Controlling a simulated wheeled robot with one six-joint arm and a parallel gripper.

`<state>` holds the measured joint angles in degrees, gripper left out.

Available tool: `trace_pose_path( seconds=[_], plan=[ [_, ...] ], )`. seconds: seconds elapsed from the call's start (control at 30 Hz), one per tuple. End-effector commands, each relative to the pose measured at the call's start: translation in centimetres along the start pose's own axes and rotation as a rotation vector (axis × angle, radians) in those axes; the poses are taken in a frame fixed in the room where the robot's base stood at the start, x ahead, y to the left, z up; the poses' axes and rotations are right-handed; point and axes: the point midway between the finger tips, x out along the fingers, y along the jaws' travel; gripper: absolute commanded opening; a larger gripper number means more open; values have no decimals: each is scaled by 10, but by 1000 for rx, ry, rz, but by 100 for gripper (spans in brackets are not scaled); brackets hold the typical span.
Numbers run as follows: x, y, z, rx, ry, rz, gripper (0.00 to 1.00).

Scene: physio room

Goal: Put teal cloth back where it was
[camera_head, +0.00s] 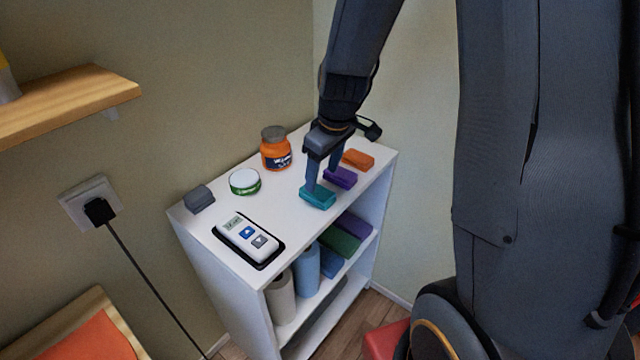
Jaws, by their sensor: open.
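The teal cloth (318,197) is a small folded block lying on the white shelf top (214,214), near its front edge. My gripper (322,180) is open and points down right at the teal cloth. One finger comes down at the cloth's back left side; the other finger is farther back, near the purple cloth. I cannot tell whether either finger touches the cloth. A purple cloth (341,177) and an orange cloth (358,159) lie behind it in a row along the right side.
An orange jar (275,150), a green-rimmed tin (244,181), a grey block (199,199) and a white device on a black tray (247,238) share the top. Rolled and folded items (306,268) fill the compartment below. A wooden wall shelf (70,100) juts out at upper left.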

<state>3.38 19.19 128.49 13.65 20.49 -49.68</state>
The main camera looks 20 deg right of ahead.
Motion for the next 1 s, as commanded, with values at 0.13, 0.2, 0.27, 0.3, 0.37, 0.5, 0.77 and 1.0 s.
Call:
trace_pose_path(
  seconds=[0.13, 0.2, 0.27, 0.3, 0.37, 0.5, 0.77, 1.0],
  plan=[
    [-25, 1, -1, 0, 3, 3, 60],
    [-35, 1, 0, -1, 3, 3, 60],
    [-42, 1, 0, -1, 2, 2, 60],
    [-46, 1, 0, -1, 2, 2, 60],
    [-52, 0, 0, 0, 1, 1, 60],
    [-60, -1, 1, 5, -1, 0, 60],
    [-54, -44, 53, 268, -63, 6, 60],
    [-49, -83, 105, 540, -116, 30, 60]
  ],
)
